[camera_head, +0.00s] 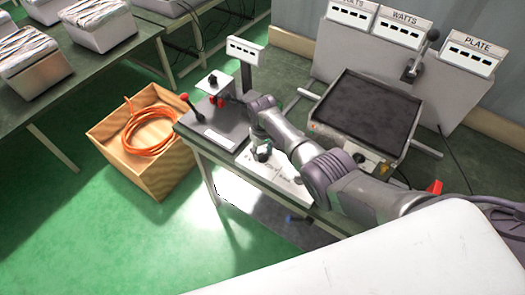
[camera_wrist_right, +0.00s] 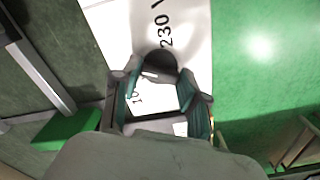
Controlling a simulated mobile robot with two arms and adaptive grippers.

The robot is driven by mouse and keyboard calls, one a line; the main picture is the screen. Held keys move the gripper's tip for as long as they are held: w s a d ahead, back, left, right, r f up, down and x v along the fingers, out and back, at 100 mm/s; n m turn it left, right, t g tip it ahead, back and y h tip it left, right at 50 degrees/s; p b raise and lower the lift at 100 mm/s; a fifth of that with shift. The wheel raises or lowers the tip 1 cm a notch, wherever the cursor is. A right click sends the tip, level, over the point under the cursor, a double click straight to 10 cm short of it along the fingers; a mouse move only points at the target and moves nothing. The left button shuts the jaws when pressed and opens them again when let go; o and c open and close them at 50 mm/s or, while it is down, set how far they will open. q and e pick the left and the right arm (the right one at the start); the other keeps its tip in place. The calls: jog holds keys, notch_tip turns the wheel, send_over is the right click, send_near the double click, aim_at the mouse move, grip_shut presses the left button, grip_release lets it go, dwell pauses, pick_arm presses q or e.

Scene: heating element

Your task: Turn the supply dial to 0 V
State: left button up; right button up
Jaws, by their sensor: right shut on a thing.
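The supply dial shows in the right wrist view as a dark round knob (camera_wrist_right: 160,62) on a white panel (camera_wrist_right: 185,25). The panel reads "230 V" beside the knob, and part of another number shows between the fingers. My right gripper (camera_wrist_right: 160,85) has its teal-padded fingers on both sides of the knob and is shut on it. In the head view, my right gripper (camera_head: 262,152) points down at the white panel (camera_head: 285,178) near the bench's front edge. The knob is hidden there, and its pointer cannot be read. My left gripper is not in view.
A dark-topped heating plate (camera_head: 368,105) stands right of my arm, with meters marked WATTS (camera_head: 402,30) and PLATE (camera_head: 470,53) behind. A red-handled lever (camera_head: 185,98) and small black knob (camera_head: 213,80) are at left. A wooden crate (camera_head: 160,180) holds orange cable.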

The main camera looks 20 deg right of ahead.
jog(key=n, duration=0.3)
jog(key=shift+n, duration=0.4)
jog(key=n, duration=0.3)
jog(key=shift+n, duration=0.3)
jog(key=n, duration=0.3)
jog(key=shift+n, duration=0.3)
jog(key=n, duration=0.4)
jog(key=shift+n+b, duration=0.3)
jog(key=n, duration=0.3)
jog(key=shift+n+b, duration=0.3)
jog(key=shift+b, duration=0.05)
jog(key=n+b, duration=0.1)
jog(key=n, duration=0.3)
jog(key=n+b, duration=0.1)
jog(key=n, duration=0.3)
jog(key=shift+n, duration=0.4)
jog(key=shift+n+b, duration=0.75)
jog(key=shift+n, duration=0.65)
